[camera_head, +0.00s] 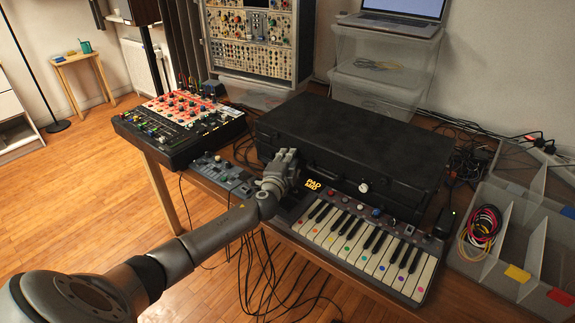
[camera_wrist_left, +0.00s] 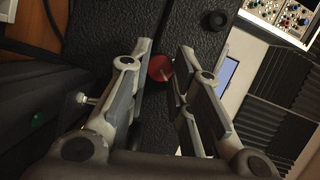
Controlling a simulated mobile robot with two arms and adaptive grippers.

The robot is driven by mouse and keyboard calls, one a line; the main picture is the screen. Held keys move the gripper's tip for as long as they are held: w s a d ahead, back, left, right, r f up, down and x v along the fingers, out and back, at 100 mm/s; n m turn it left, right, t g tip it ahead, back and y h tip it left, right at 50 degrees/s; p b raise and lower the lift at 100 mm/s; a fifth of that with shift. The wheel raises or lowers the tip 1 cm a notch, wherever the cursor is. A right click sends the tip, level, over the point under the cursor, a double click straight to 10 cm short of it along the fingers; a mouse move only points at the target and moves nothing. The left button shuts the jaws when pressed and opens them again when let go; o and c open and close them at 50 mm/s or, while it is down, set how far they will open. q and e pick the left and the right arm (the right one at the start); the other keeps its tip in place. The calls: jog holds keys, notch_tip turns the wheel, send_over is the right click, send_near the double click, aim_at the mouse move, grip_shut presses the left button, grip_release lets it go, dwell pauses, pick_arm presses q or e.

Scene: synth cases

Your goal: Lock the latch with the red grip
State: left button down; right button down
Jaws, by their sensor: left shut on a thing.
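A closed black case (camera_head: 350,140) lies on the table; its dark textured surface also shows in the wrist view (camera_wrist_left: 120,25). My left gripper (camera_head: 284,165) is at the left part of the case's front side. In the wrist view its two fingers (camera_wrist_left: 163,58) are shut on a round red grip (camera_wrist_left: 159,69), which shows between the fingertips. The red grip is hidden behind my gripper in the head view. A pale latch knob (camera_head: 363,187) shows farther right on the case's front. I cannot tell the latch's exact position. My right gripper is not in view.
A keyboard (camera_head: 365,245) with coloured dots stands close in front of the case. A mixer (camera_head: 180,120) and a small grey device (camera_head: 222,175) are to the left. A clear divided bin (camera_head: 515,235) with cables stands at the right. Clear boxes stand behind.

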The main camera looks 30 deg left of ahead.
pick_arm(q)
jog(key=shift+f+m+b, duration=0.1)
jog(key=shift+m+b, duration=0.2)
dwell(0.4)
jog(key=c, duration=1.3)
grip_release()
jog(key=shift+s, duration=0.1)
jog(key=v, duration=1.1)
jog(key=shift+s+d, duration=0.2)
jog(key=shift+s, duration=0.2)
jog(key=shift+f, duration=0.1)
